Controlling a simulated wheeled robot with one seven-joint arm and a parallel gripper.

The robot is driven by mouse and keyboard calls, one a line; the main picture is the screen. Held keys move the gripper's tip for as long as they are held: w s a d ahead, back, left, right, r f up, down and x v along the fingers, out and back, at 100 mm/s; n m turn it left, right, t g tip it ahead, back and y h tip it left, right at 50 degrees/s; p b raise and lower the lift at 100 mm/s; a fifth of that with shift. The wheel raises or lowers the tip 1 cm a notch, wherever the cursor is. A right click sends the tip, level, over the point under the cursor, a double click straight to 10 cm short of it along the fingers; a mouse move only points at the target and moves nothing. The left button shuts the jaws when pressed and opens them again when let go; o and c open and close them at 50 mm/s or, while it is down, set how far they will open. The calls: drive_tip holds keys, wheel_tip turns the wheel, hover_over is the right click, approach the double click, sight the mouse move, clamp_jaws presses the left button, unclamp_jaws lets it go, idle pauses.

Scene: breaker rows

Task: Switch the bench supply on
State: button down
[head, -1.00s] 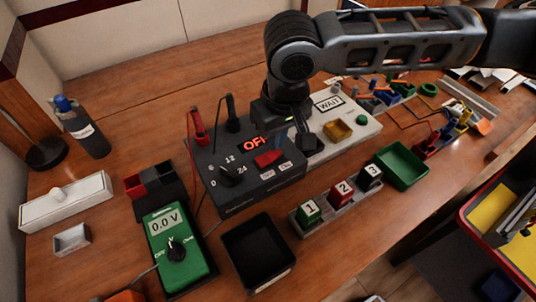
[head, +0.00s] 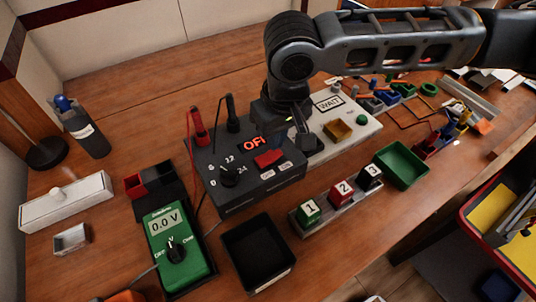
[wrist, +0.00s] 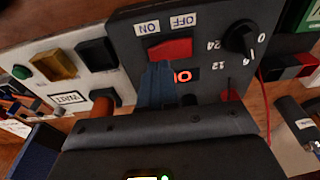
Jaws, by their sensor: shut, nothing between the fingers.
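The bench supply (head: 245,195) is a dark grey box on the bench. Its display (head: 254,144) shows red letters reading "OF", the rest hidden by my gripper. The red rocker switch (head: 269,158) is on its top; in the wrist view the rocker (wrist: 172,48) has ON and OFF labels beside it, ON at left. My gripper (wrist: 160,80) is shut and empty, its fingertips close to the rocker's left part in that view. I cannot tell whether they touch it. In the head view my gripper (head: 297,142) is over the supply's right end.
A voltage knob (head: 229,177) and red and black plugs are on the supply. A green multimeter (head: 176,245) reads 0.0 V. A light panel (head: 350,140) with a WAIT sign, a yellow switch and a green button adjoins at right. A black tray (head: 258,255) and numbered blocks stand in front.

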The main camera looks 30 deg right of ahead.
sight(276, 152)
drive_tip(key=shift+f+b, duration=0.5)
drive_tip(key=shift+f, duration=0.5)
idle(0.4)
drive_tip(key=shift+r, duration=0.15)
wheel_tip(276, 152, up, 7)
drive_tip(key=p, duration=0.6)
drive_tip(key=shift+p, duration=0.4)
